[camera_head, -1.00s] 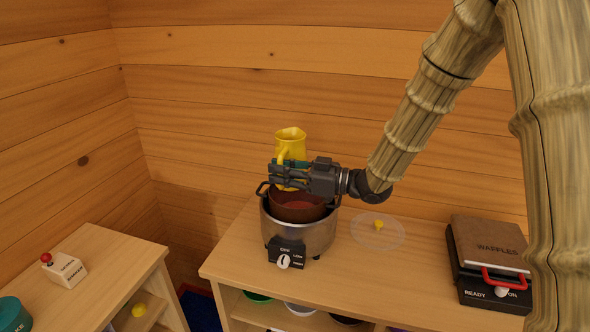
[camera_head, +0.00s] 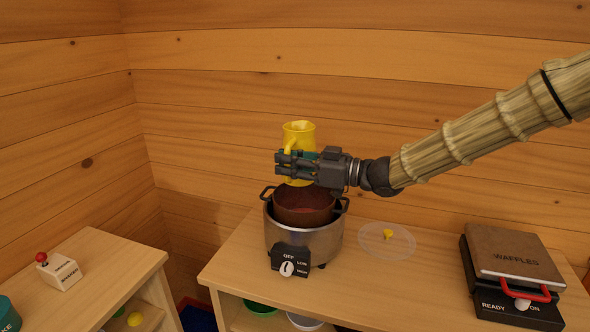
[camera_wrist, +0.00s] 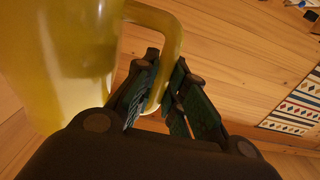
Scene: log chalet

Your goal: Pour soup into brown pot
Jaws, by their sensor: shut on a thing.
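A yellow pitcher (camera_head: 299,136) is held upright by its handle in my gripper (camera_head: 284,163), just above the brown pot. In the wrist view the fingers (camera_wrist: 163,85) are shut on the handle of the yellow pitcher (camera_wrist: 60,60). The brown pot (camera_head: 304,213) sits inside a silver slow cooker (camera_head: 303,243) on the wooden counter, with reddish brown content or interior showing. Whether the pitcher holds soup cannot be seen.
A clear lid with a yellow knob (camera_head: 387,238) lies on the counter right of the cooker. A waffle maker (camera_head: 512,272) stands farther right. A lower shelf unit at left carries a small white box with a red knob (camera_head: 58,270). The log wall is close behind.

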